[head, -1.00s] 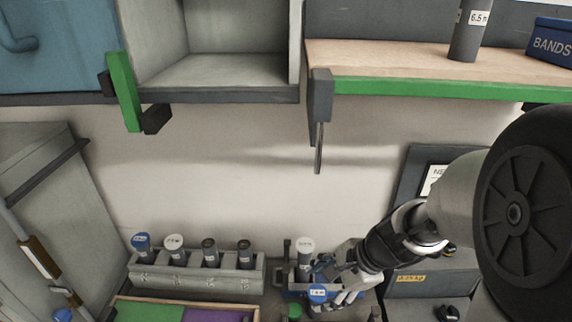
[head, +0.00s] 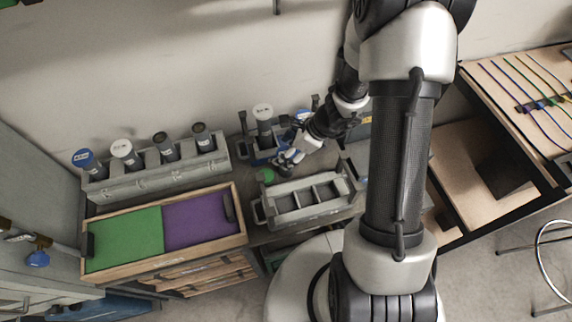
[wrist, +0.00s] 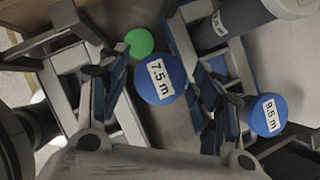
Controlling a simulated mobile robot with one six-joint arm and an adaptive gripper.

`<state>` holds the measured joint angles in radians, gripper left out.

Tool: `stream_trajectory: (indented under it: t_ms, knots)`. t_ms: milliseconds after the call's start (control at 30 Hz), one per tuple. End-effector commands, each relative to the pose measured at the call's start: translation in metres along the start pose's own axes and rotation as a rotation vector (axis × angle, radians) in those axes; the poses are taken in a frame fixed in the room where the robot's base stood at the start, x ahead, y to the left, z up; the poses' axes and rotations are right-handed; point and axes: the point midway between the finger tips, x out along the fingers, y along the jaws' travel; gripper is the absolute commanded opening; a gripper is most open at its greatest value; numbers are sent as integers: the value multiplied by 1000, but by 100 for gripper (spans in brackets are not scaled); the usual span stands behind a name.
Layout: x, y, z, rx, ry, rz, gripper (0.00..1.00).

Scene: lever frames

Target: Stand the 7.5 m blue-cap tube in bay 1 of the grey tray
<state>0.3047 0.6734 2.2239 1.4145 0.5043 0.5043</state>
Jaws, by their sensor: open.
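The 7.5 m blue-cap tube (wrist: 160,79) shows in the wrist view as a round blue cap with a white label, its body hidden beneath. My gripper (wrist: 163,98) is open, with a dark finger on each side of this cap and gaps between. In the head view my gripper (head: 290,157) is low, between the blue rack and the grey tray; the tube is hard to make out there. The grey tray (head: 288,213), with several open bays and end handles, stands just in front. Its bays look empty; I cannot read bay numbers.
A blue rack (head: 262,157) holds a white-cap tube (head: 264,125). Another blue-cap tube (wrist: 267,115) is close to my right finger. A green cap (head: 265,175) is near the grey tray. A grey rack (head: 150,180) with several tubes and a green-purple board (head: 245,238) lie left.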

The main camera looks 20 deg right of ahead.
Motion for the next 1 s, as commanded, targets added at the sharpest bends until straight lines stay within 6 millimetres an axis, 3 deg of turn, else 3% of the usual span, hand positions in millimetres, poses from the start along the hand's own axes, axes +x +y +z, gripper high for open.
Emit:
stream_trajectory:
  t_ms: [267, 600, 867, 1000]
  knots:
    - [22, -1, -2, -1, 0, -1, 59]
    - [66, -2, -9, -3, -1, 0, 59]
    - [67, -2, -8, -2, -1, -1, 59]
    - [66, -2, -8, -2, -1, -1, 50]
